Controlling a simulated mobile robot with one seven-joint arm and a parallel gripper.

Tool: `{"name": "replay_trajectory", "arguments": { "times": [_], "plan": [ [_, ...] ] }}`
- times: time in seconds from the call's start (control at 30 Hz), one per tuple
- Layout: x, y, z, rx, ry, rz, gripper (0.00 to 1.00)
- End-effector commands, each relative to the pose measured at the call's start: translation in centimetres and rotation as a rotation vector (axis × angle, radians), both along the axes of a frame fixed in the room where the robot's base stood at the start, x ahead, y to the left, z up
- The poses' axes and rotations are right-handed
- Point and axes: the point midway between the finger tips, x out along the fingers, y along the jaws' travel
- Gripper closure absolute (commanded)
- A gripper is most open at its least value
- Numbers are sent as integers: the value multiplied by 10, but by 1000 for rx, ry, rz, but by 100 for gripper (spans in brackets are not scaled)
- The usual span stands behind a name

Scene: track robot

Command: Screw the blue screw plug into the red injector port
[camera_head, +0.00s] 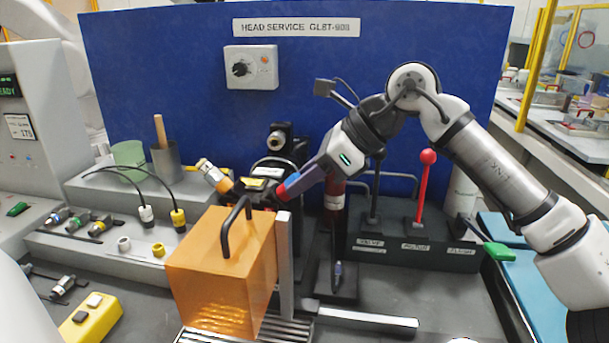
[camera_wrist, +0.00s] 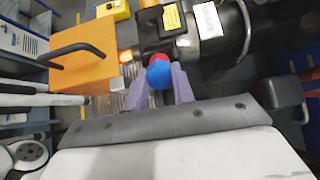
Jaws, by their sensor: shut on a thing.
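My gripper (camera_head: 300,182) reaches in from the right at the black service head, its fingers pointing down and left. In the wrist view its two purple fingers (camera_wrist: 161,88) are shut on the blue screw plug (camera_wrist: 158,76). The plug also shows as a small blue patch at the fingertips in the head view (camera_head: 292,178). The red injector port (camera_wrist: 158,57) is directly beyond the plug, on the side of the black head; its red shows in the head view too (camera_head: 281,189). Plug and port look lined up and touching; any thread engagement is hidden.
An orange box with a black handle (camera_head: 215,260) stands close in front of the head, beside a metal post (camera_head: 284,265). A red-knobbed lever (camera_head: 427,157) stands right of the gripper. Cabled connectors (camera_head: 178,220) are at left. The blue panel (camera_head: 190,100) closes off the back.

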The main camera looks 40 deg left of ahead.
Motion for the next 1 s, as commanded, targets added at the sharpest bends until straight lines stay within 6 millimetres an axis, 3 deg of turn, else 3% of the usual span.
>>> {"name": "replay_trajectory", "arguments": {
  "times": [0.17, 0.8, 1.0],
  "plan": [
    [6, 0, -4, -19, 27, -48, 100],
    [5, 0, -3, -299, 614, -699, 100],
    [5, 1, -4, -322, 670, -754, 100]
  ]
}}
